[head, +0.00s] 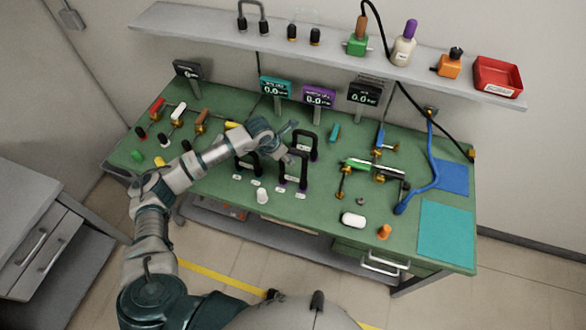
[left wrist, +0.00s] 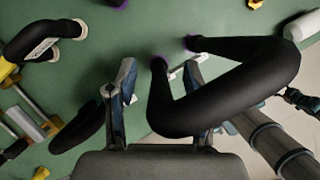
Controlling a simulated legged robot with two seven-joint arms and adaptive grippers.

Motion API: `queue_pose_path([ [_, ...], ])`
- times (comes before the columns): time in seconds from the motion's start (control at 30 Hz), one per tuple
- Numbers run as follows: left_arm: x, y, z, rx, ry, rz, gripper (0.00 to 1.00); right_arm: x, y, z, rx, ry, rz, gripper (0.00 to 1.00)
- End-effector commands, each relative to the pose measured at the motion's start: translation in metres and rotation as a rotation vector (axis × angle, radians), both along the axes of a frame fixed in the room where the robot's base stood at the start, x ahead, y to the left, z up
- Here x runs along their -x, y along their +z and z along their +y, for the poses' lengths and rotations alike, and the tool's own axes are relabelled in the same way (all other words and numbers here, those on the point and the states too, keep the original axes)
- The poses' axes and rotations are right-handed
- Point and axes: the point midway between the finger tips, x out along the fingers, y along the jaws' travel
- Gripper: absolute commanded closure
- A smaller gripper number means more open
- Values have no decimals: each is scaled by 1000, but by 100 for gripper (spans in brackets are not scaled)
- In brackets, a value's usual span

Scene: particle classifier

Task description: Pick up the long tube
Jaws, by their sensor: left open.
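Several black U-shaped tubes stand upright on the green bench. The tallest one, the long tube (head: 304,172), stands near the middle and has a small white label. In the left wrist view a large black tube (left wrist: 245,90) is close to the camera, apparently this one. My left gripper (head: 288,140) is beside its upper part. In the left wrist view the left gripper (left wrist: 158,92) is open. One leg of the tube shows between its fingers, and the bend passes in front of the right finger. Contact cannot be told. My right gripper is not in view.
A shorter black tube (head: 315,146) stands just behind, and another (head: 240,164) stands left under my arm. A green valve assembly (head: 374,168) lies to the right. Display stands (head: 318,97) line the back, below a shelf (head: 210,25). A white cylinder (head: 262,196) stands in front.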

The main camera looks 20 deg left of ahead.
Motion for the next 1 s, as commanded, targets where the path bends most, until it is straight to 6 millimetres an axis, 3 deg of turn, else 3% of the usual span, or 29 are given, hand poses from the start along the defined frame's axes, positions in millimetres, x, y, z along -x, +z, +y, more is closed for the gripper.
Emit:
queue_pose_path([
  [0.1,0,0,1,0,0,0,51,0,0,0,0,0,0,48],
  [0.3,0,0,1,0,0,0,100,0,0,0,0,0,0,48],
  [0.77,0,2,1,1,0,-1,100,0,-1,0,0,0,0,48],
  [1.0,-1,25,1,2,0,-6,100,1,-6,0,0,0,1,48],
])
